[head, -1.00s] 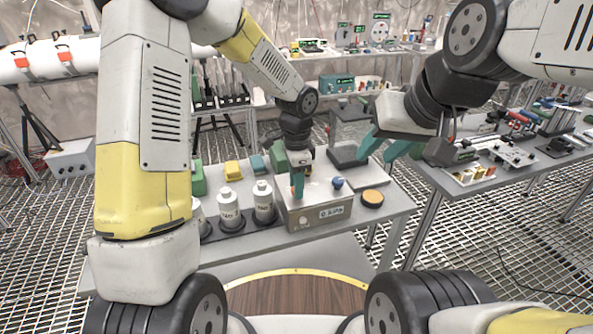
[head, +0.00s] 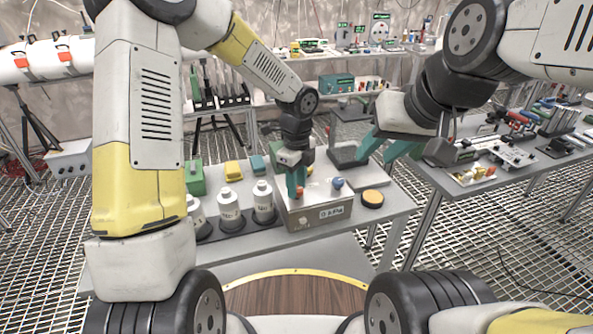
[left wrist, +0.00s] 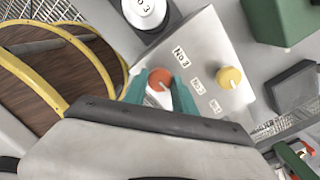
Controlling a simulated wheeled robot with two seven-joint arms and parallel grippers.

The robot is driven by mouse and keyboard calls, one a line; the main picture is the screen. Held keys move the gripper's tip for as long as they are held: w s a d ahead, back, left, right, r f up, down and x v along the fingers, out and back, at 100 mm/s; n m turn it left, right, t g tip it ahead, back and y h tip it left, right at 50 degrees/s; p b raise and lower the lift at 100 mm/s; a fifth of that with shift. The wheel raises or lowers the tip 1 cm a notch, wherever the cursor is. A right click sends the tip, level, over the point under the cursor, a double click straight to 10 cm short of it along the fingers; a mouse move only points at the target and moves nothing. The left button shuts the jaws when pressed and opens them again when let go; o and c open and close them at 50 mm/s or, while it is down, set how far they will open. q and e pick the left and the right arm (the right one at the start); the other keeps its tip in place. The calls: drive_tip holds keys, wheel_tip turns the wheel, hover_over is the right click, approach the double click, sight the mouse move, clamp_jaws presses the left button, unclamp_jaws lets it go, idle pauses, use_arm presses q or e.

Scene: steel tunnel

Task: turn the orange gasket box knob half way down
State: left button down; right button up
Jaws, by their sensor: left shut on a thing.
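A blue knob (head: 337,183) shows on the box in the head view. A yellow knob (left wrist: 229,78) shows in the left wrist view. My right gripper (head: 376,158) is open and empty, above the table's right side.
White bottles (head: 229,208) stand in a dark rack left of the box. A yellow-topped round button (head: 372,198) lies to its right. Green (head: 195,180) and yellow (head: 232,168) blocks stand behind the bottles. Another table (head: 455,188) with small parts is at the right.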

use_arm(q)
drive_tip(key=shift+m, duration=0.5)
drive_tip(key=shift+w, duration=0.1)
drive_tip(key=c, duration=1)
unclamp_jaws()
drive_tip(key=shift+r, duration=3.95)
